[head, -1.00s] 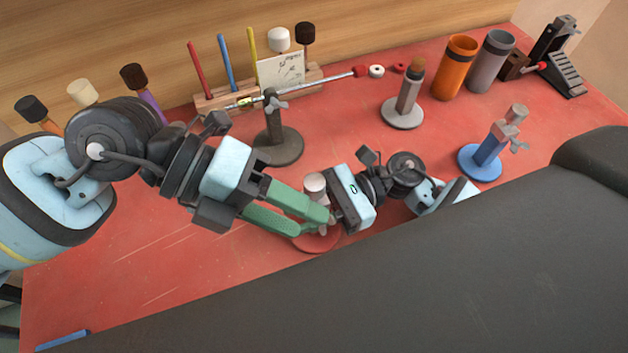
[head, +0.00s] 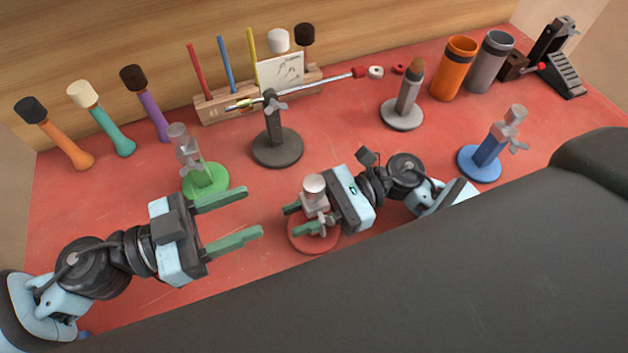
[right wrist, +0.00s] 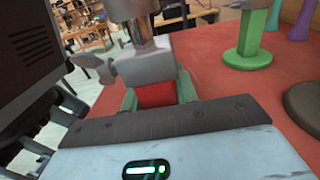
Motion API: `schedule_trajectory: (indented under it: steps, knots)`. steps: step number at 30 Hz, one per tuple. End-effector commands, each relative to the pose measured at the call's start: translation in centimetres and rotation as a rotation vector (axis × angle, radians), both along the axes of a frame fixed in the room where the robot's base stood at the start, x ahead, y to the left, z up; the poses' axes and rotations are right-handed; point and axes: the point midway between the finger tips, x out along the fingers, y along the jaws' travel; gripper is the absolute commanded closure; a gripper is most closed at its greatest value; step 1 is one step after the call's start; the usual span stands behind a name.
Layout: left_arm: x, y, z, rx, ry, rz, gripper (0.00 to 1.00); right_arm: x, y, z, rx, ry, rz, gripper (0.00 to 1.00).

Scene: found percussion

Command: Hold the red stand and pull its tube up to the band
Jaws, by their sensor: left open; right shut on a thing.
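The red stand (head: 312,242) is upright near the front middle of the table, with a round red base. Its grey tube (head: 313,187) rises above a grey clamp with a wing screw (right wrist: 108,70). My right gripper (head: 299,218) is shut on the stand below the tube, its green fingers either side. In the right wrist view the red post (right wrist: 156,95) sits between the fingers under the grey clamp. I cannot make out a band on the tube. My left gripper (head: 253,212) is open and empty, left of the red stand and apart from it.
A green stand (head: 205,182) is just behind my left gripper. A dark stand (head: 277,148) with a rod across it is farther back. A blue stand (head: 481,160) and a grey stand (head: 402,112) are at the right.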

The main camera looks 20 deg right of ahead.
Motion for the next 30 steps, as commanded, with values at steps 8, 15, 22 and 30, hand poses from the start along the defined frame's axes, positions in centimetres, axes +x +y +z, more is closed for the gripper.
schedule_trajectory:
  steps: [8, 15, 22, 30]
  knots:
    - [0.1, -3.6, 0.2, -0.004, -0.007, -0.005, 0.51, -0.1, 0.0, -0.1, -0.001, 0.001, 0.001, 1.0]
    - [0.4, -8.0, 0.1, -0.003, -0.006, -0.005, 0.51, 0.0, 0.0, -0.1, -0.001, 0.001, 0.001, 1.0]
    - [0.6, -10.9, 0.1, -0.002, -0.006, -0.003, 0.51, 0.0, 0.0, -0.1, -0.001, 0.001, 0.001, 1.0]
    - [0.6, -11.9, 0.1, -0.001, -0.005, -0.002, 0.51, 0.0, 0.0, -0.1, -0.001, 0.001, 0.0, 1.0]
